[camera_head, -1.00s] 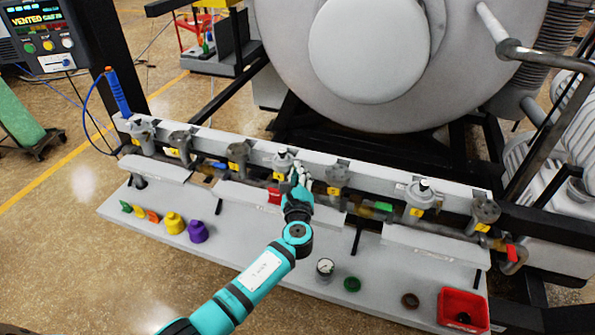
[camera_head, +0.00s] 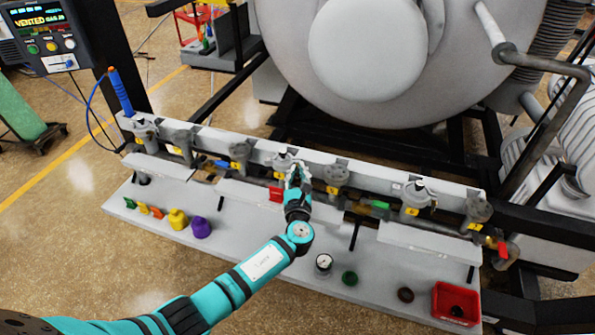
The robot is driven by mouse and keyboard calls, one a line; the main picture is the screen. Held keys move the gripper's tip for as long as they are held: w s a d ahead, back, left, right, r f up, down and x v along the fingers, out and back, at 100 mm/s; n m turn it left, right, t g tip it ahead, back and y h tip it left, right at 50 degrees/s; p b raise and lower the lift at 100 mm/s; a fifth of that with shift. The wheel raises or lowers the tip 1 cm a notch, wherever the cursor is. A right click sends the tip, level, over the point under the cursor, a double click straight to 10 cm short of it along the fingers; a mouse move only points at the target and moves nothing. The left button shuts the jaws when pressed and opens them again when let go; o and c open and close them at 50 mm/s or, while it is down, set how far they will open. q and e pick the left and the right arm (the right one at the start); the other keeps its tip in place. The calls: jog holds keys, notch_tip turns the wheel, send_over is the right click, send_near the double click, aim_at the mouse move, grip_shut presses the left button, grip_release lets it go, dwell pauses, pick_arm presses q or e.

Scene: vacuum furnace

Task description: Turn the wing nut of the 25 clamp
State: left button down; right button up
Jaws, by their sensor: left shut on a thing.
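My left gripper (camera_head: 297,177) is at the middle of the pipe manifold, beside the grey clamped fitting (camera_head: 283,160) with a yellow tag. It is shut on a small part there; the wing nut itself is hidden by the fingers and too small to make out. Other similar clamped fittings stand along the rail, such as one to the right (camera_head: 336,176) and one to the left (camera_head: 241,150). The numbers on the tags cannot be read. My right gripper is not in view.
A red handle (camera_head: 275,194) is just left of my gripper. The white shelf (camera_head: 225,225) below holds yellow (camera_head: 178,219) and purple (camera_head: 201,227) parts, a gauge (camera_head: 323,263), rings and a red bin (camera_head: 456,304). The furnace vessel (camera_head: 380,50) stands behind.

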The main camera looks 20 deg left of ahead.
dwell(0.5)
pick_arm(q)
jog(key=c, duration=1.7)
grip_release()
jog(key=shift+c, duration=0.2)
jog(key=v, duration=1.2)
